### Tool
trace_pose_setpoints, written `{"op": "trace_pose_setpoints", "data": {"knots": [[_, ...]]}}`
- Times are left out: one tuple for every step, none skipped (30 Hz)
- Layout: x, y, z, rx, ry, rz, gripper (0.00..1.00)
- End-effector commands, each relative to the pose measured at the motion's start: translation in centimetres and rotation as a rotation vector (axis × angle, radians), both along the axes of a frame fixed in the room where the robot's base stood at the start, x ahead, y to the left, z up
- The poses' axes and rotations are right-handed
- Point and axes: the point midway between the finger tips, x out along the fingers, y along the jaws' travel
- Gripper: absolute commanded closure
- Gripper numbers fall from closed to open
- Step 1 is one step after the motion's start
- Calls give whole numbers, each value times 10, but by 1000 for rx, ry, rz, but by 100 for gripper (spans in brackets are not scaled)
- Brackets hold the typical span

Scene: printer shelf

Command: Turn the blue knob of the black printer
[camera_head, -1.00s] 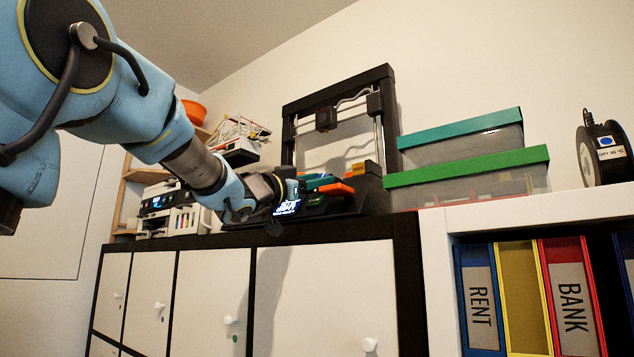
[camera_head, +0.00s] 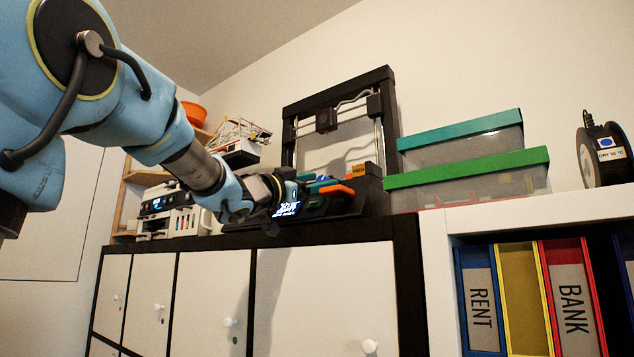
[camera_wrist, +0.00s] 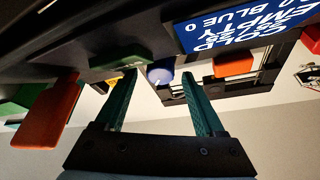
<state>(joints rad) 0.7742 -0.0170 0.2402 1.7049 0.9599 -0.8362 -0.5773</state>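The black printer (camera_head: 389,111) stands on top of the cabinet, with a lit blue display (camera_head: 287,209) at its front. The display also shows upside down at the top of the wrist view (camera_wrist: 245,25). The blue knob (camera_wrist: 160,71), pale violet-blue here, sits on the printer's dark front beside the display. My gripper (camera_wrist: 160,78) is open, with one green finger on each side of the knob. The fingertips look close to it, but I cannot tell whether they touch it. In the head view my gripper (camera_head: 291,190) is at the printer's front left, and the knob is hidden.
Orange and green pieces (camera_head: 338,190) lie at the printer's front, close to my gripper. Clear boxes with green lids (camera_head: 468,166) stand to the right. A white printer (camera_head: 167,212) stands to the left. The cabinet top's black edge (camera_head: 330,232) runs below.

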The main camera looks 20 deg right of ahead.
Motion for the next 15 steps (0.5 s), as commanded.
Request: {"op": "trace_pose_setpoints", "data": {"knots": [[0,0,0,0,0,0,29],[0,0,0,0,0,0,29],[0,0,0,0,0,0,29],[0,0,0,0,0,0,29],[0,0,0,0,0,0,29],[0,0,0,0,0,0,29],[0,1,-1,0,0,0,29],[-1,3,-2,-1,0,1,29],[-2,6,-3,-1,0,1,29],[-2,8,-5,-1,0,1,29],[-4,12,-6,-2,0,1,29],[-6,18,-8,-2,-1,1,29],[-8,22,-11,-2,-2,2,29],[-9,27,-14,-2,-1,2,29],[-12,35,-16,-2,-1,2,29]]}}
